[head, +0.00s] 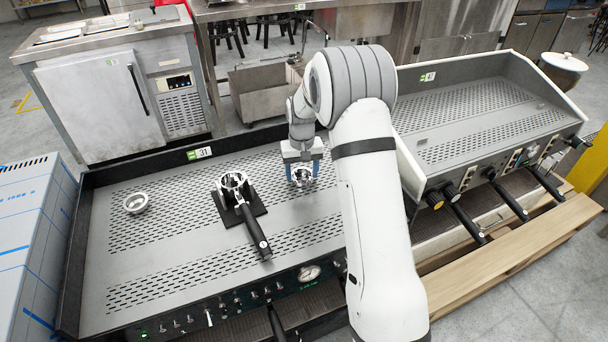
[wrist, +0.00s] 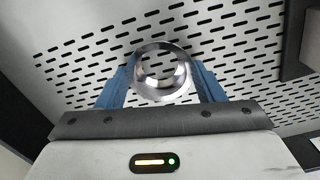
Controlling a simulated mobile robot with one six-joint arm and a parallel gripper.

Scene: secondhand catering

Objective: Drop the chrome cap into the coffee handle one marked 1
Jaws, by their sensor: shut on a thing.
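My gripper (head: 302,168) has blue fingers shut on a shiny ring-shaped chrome cap (head: 302,177), at or just above the perforated top of the coffee machine; I cannot tell if it touches. In the wrist view the cap (wrist: 140,66) sits between the two blue fingers (wrist: 162,76), and the perforated top shows behind it. The coffee handle (head: 254,231) lies to the left of my gripper, its round chrome head on a black stand and its black grip towards the front. A small white mark near the grip's end is too small to read.
A second small chrome cup (head: 135,203) sits on the left of the perforated top (head: 178,265). A raised rim with a tag marked 31 (head: 199,154) runs along the back. Another machine (head: 480,120) stands at the right. The top between handle and small cup is clear.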

